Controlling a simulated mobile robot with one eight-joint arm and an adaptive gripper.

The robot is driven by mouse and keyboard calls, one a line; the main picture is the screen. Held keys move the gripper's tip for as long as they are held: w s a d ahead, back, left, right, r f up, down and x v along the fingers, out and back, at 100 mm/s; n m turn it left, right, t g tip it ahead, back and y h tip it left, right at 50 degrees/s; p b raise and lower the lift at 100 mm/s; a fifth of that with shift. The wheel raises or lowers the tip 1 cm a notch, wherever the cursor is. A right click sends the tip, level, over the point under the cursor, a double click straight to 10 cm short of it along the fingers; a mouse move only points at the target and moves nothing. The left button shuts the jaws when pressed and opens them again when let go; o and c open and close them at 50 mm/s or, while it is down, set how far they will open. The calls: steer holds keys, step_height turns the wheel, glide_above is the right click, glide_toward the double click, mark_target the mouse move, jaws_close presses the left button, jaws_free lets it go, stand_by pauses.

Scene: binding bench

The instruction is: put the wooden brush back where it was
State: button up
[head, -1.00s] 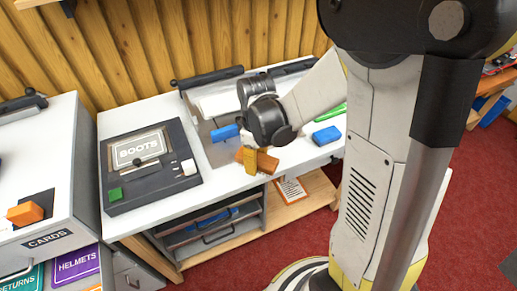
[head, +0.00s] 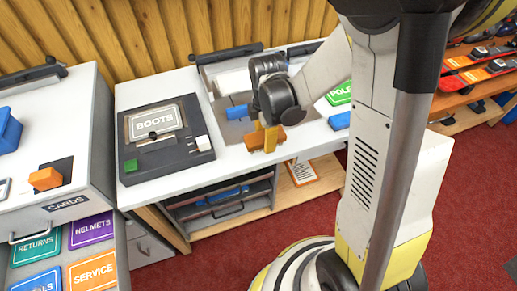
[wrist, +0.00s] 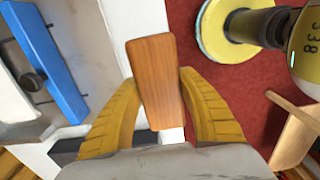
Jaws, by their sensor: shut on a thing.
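The wooden brush (wrist: 156,82) shows as a plain orange-brown wooden block in the wrist view. My gripper (wrist: 160,92) is shut on it, with a yellow finger on each side. In the head view the brush (head: 268,140) is at the front part of the white bench top (head: 225,160), below my gripper (head: 265,137). I cannot tell whether it touches the bench or hangs just above it. Its underside is hidden.
A dark BOOTS box (head: 165,140) stands left of my gripper. A blue block (head: 237,111) lies behind it, and another blue block (head: 340,121) lies to the right beside a green POLES sign (head: 340,93). Below is an open shelf (head: 225,205). The red floor (head: 310,225) lies in front.

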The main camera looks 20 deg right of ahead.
mark_target(258, 138)
steer(key=shift+w+a+f+b, duration=0.15)
steer(key=shift+w+a+f, duration=0.15)
steer(key=shift+w+f, duration=0.25)
steer(key=shift+w+a+f+b, duration=0.15)
steer(key=shift+w+a+f, duration=0.2)
steer(key=shift+w, duration=0.3)
steer(key=shift+f+b, duration=0.95)
steer(key=shift+f, duration=0.9)
steer(key=shift+f, duration=0.25)
steer(key=o, duration=1.1)
steer(key=shift+c, duration=0.2)
steer(key=shift+r, duration=0.1)
